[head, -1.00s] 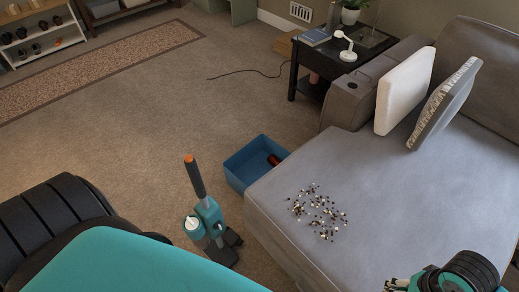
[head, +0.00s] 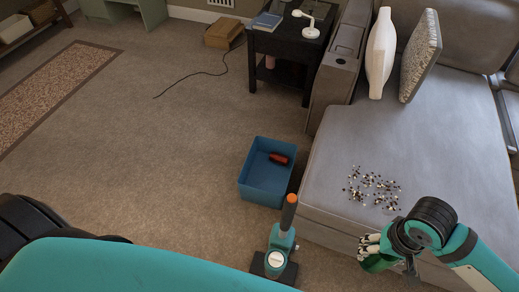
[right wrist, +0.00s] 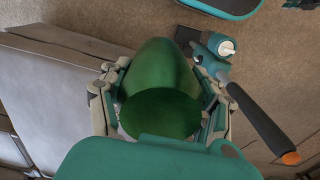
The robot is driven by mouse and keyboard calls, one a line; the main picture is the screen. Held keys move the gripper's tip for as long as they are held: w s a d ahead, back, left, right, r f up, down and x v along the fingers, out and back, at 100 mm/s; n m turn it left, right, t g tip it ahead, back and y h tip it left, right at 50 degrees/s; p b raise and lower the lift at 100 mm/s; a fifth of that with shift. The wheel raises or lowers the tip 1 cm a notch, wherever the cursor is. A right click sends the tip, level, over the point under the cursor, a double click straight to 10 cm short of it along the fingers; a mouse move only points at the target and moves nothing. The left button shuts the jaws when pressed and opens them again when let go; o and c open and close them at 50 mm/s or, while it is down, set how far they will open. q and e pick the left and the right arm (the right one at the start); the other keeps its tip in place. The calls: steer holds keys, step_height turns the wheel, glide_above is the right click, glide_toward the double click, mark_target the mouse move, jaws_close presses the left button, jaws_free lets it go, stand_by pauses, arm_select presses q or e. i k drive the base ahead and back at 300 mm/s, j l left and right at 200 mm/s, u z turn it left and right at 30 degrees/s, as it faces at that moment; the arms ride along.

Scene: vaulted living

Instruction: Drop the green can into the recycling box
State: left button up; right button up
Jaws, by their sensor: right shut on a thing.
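My right gripper (head: 369,249) is shut on the green can (head: 375,264), in front of the sofa's near edge in the head view. In the right wrist view the can (right wrist: 160,92) sits between the two fingers, with its rounded side and one flat end showing. The recycling box (head: 246,192) is a blue open-topped box on the carpet, left of the sofa. A dark red object (head: 279,158) lies inside it. The gripper and can are to the right of the box and nearer to me, apart from it. My left gripper is not in view.
A teal device with a black, orange-tipped handle (head: 287,214) stands on the carpet just in front of the box. The grey sofa (head: 330,190) carries scattered dark and pale bits (head: 372,188). A black side table (head: 285,42) stands behind. Carpet left of the box is clear.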

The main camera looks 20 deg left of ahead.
mark_target(271, 177)
steer(key=i+j+z, duration=0.1)
steer(key=j+z, duration=0.25)
steer(key=j, duration=0.85)
steer(key=k+j+z, duration=0.1)
steer(key=j+z, duration=0.25)
steer(key=j, duration=0.85)
